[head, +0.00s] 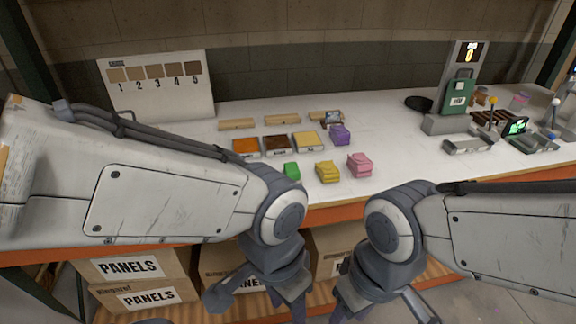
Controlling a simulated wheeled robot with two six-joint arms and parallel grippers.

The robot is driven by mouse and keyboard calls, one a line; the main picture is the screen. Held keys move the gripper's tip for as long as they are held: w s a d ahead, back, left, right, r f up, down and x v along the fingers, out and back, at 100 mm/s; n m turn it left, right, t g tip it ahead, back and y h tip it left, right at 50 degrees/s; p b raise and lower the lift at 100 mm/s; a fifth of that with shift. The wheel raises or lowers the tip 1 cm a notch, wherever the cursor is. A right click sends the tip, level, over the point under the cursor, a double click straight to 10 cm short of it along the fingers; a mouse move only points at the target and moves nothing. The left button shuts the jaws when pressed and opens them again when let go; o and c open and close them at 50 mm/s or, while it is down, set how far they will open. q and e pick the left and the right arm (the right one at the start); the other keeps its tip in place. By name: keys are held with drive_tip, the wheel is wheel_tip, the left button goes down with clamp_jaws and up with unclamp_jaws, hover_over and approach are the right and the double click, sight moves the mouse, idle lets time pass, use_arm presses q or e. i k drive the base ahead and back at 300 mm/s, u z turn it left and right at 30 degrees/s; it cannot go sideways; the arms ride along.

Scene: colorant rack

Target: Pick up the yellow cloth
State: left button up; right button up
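The yellow cloth (327,171) lies folded on the white bench top, close to its front edge. A green cloth (291,171) is just left of it and a pink cloth (360,164) just right of it. A purple cloth (340,134) lies farther back. My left gripper (258,304) hangs below and in front of the bench edge, with its fingers apart and nothing seen between them. My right gripper (383,306) hangs beside it, also with fingers apart and empty. Both grippers are clear of the yellow cloth. Fingertips are partly cut off by the bottom of the view.
Shallow trays of orange (246,147), dark brown (276,145) and tan (308,141) stand behind the cloths. A numbered sample board (158,88) leans at the back left. Devices and a green container (456,97) stand at right. Boxes of panels (135,268) sit under the bench.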

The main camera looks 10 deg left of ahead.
sight(328, 173)
drive_tip(key=z, duration=0.3)
drive_tip(key=i, duration=0.8)
drive_tip(key=z, duration=0.65)
